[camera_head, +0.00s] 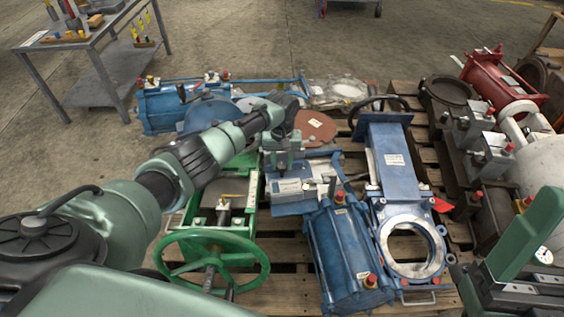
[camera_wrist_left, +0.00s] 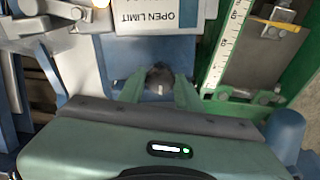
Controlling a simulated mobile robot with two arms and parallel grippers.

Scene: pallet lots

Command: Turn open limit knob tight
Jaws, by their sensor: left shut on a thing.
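The open limit knob (camera_wrist_left: 160,77) is a small dark round knob in the left wrist view, below a white label (camera_wrist_left: 156,16) reading "OPEN LIMIT". My left gripper (camera_wrist_left: 159,92) is shut on the knob, with a green finger on each side of it. In the head view my left gripper (camera_head: 284,160) points down over a grey-blue box (camera_head: 290,189) with a white label. The knob is hidden there behind the gripper. Part of my right gripper (camera_head: 525,240) shows at the lower right, away from the box; its opening cannot be made out.
A green valve frame with a handwheel (camera_head: 211,262) stands left of the box. A blue cylinder (camera_head: 343,255) and a blue gate valve (camera_head: 392,165) lie to the right on wooden pallets. A ruler scale (camera_wrist_left: 228,45) runs close beside the gripper. A metal workbench (camera_head: 85,45) stands back left.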

